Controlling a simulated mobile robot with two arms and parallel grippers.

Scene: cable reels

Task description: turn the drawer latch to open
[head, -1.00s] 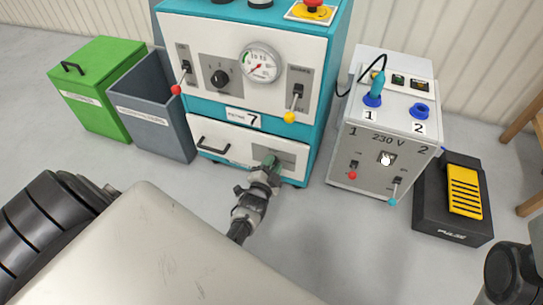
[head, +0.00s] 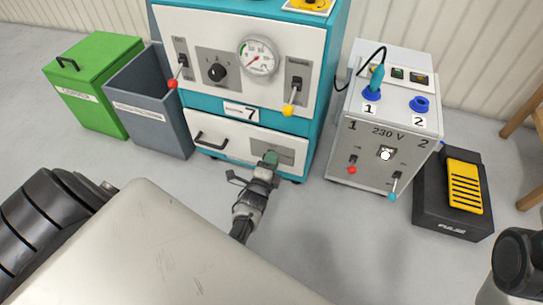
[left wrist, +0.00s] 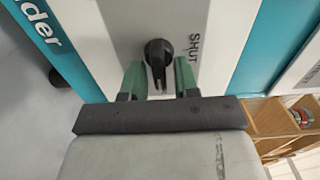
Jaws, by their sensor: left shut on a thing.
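The white drawer front (head: 232,135) is at the bottom of the teal cabinet in the head view, flush and closed. Its latch is a black knob (left wrist: 158,52) on a grey plate in the left wrist view. The knob's grip bar points down in that picture, and the word SHUT is printed to its right. My left gripper (head: 269,160) is at the plate on the drawer's right side. Its green fingers (left wrist: 158,82) stand on either side of the knob, shut on it. In the head view the gripper hides the latch. My right gripper is not in view.
A black drawer handle (head: 210,142) is left of my gripper. Lever switches with red (head: 173,84) and yellow (head: 288,110) knobs hang above the drawer. A 230 V box (head: 375,150) and a pedal (head: 455,195) stand right; grey (head: 150,110) and green (head: 90,85) bins stand left.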

